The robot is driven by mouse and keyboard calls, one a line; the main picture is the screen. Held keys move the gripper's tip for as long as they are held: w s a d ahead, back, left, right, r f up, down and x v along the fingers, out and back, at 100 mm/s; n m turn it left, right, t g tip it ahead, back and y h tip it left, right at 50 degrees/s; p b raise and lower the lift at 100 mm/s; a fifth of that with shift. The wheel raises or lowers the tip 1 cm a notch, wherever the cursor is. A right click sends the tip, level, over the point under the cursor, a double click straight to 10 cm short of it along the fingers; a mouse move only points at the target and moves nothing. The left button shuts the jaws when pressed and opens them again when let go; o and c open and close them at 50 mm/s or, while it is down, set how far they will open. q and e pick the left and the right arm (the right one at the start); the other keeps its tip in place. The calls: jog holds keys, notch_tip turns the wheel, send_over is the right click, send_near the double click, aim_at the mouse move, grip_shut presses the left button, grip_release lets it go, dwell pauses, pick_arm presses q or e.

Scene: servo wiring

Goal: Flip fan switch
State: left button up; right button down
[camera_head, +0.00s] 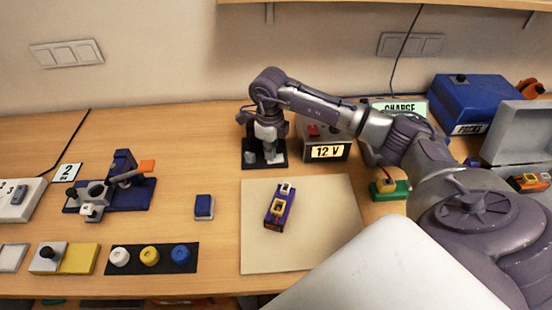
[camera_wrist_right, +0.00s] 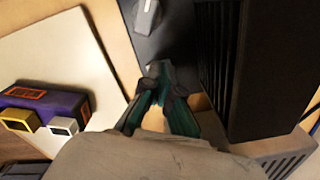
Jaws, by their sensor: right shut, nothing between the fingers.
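A black base plate (camera_head: 279,164) lies at the back middle of the table. A small light grey lever-like piece (camera_head: 250,157) sits on its left side; it looks like the fan switch, but I see no fan label. My right gripper (camera_head: 268,152) points down over the plate, to the right of the grey piece. In the wrist view the right gripper (camera_wrist_right: 160,78) is shut and empty, with its fingertips at the edge of the black plate (camera_wrist_right: 165,45). The grey piece (camera_wrist_right: 147,15) is beyond them, apart. My left gripper is not in view.
The 12 V box (camera_head: 340,150) stands close to the right of the gripper. A dark finned block (camera_wrist_right: 265,65) rises beside the fingers in the wrist view. A beige mat (camera_head: 325,235) with a purple servo (camera_head: 279,208) lies in front. A blue block (camera_head: 204,207) is left of it.

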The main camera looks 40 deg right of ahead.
jog(key=shift+r+p, duration=2.2)
jog(key=shift+r, duration=1.35)
jog(key=shift+s+f, duration=0.1)
jog(key=shift+f, duration=0.05)
